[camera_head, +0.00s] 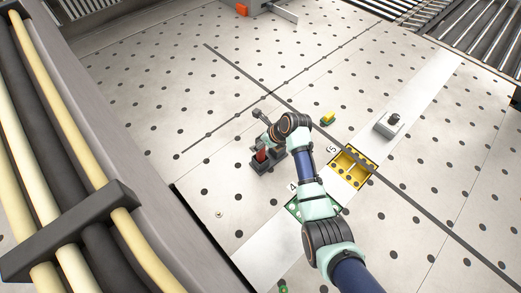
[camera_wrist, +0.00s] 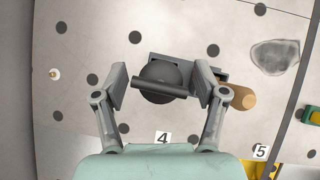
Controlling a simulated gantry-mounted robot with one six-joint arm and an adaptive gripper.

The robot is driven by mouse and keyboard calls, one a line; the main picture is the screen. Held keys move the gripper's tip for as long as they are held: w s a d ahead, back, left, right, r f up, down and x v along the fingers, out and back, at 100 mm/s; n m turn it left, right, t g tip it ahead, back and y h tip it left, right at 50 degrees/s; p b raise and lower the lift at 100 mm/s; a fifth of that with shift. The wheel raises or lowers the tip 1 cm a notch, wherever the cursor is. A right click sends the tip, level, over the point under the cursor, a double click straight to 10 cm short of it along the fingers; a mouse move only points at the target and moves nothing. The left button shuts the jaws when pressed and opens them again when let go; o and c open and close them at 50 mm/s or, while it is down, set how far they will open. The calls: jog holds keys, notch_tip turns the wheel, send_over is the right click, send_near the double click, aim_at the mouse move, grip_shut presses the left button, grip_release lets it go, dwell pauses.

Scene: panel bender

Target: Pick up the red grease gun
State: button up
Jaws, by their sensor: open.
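The red grease gun (camera_head: 262,155) shows in the head view as a red body standing at a dark block on the perforated plate, partly hidden by my arm. In the wrist view I look down on a dark round top with a bar across it (camera_wrist: 158,84), which appears to be its upper end; no red shows there. My gripper (camera_wrist: 160,78) is open, with one finger on each side of this top. Whether the fingers touch it I cannot tell. In the head view my gripper (camera_head: 262,125) is small and close to the grease gun.
A tan cylinder (camera_wrist: 243,95) lies just right of the right finger. A grey, irregular flat item (camera_wrist: 275,57) lies farther right. A yellow-green object (camera_head: 328,118), a yellow tray (camera_head: 373,172) by label 5 and a grey block with a knob (camera_head: 388,125) stand right of my arm.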

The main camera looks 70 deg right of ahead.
grip_shut()
dwell(0.3)
dwell(0.3)
